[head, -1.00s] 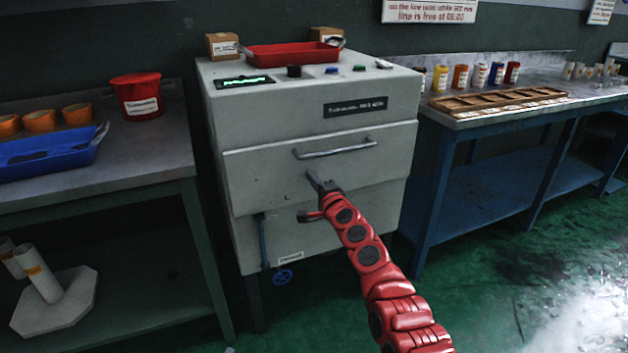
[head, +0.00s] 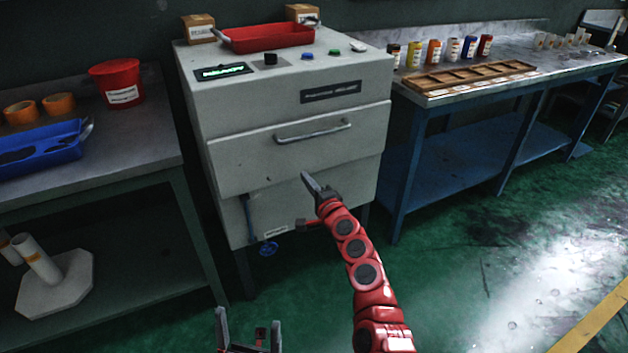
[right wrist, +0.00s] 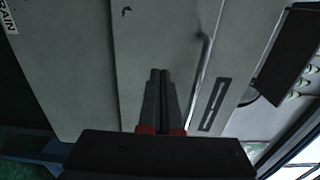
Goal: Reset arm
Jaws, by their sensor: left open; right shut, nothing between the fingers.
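My right arm (head: 358,262) is red and reaches up from the bottom of the head view. Its gripper (head: 311,181) is shut and empty in front of the grey machine (head: 235,160), below the drawer handle (head: 312,132). The right wrist view shows its two fingers (right wrist: 160,85) together against the machine's front panel, with the handle beyond and to the right. Whether they touch the panel I cannot tell. My left gripper (head: 249,330) shows at the bottom edge of the head view, fingers apart and empty, over the green floor.
A red tray (head: 266,38) sits on the machine. The left table holds a red bucket (head: 118,82) and a blue tray (head: 45,150). The right blue bench (head: 480,170) holds a wooden divided tray (head: 472,77) and several coloured canisters. The green floor at the right is open.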

